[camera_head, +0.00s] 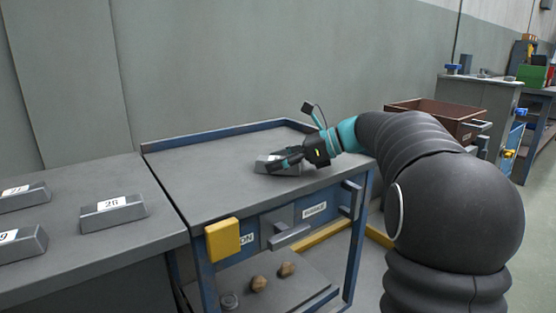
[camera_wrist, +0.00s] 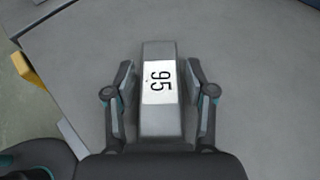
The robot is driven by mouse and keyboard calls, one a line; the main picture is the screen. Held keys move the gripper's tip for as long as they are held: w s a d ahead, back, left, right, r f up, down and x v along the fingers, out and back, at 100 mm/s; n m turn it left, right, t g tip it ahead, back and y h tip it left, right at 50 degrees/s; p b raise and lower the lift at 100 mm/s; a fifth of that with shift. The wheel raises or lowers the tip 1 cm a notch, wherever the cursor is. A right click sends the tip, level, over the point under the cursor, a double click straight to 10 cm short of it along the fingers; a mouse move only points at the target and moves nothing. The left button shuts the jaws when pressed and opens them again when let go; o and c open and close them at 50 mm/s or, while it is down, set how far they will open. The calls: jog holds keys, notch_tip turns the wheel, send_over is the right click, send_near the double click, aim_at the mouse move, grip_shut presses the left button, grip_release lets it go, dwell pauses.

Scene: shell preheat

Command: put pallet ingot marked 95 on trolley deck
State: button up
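The ingot marked 95 (camera_wrist: 160,115) is a grey bar with a white label. It lies on the grey top of the blue-framed trolley, the trolley deck (camera_head: 205,180). In the head view the ingot (camera_head: 264,166) is partly hidden by my gripper (camera_head: 286,163). In the wrist view my gripper (camera_wrist: 160,75) is open, with one finger on each side of the ingot. A narrow gap shows between each finger and the ingot's sides. The deck (camera_wrist: 240,45) also fills most of the wrist view.
A grey table (camera_head: 100,245) adjoins the trolley at left. It bears an ingot marked 26 (camera_head: 114,212) and other ingots (camera_head: 24,245). A raised blue rim (camera_head: 230,132) runs along the deck's back. A brown bin (camera_head: 440,112) stands behind my arm. The deck's left part is clear.

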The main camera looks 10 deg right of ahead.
jog(key=shift+o, duration=0.2)
jog(key=shift+r, duration=0.1)
jog(key=shift+d+r, duration=0.1)
jog(key=shift+r, duration=0.05)
jog(key=p+v, duration=0.2)
jog(key=v, duration=0.9)
jog(key=shift+s+d+p, duration=0.15)
jog(key=shift+d+p, duration=0.2)
dwell(0.7)
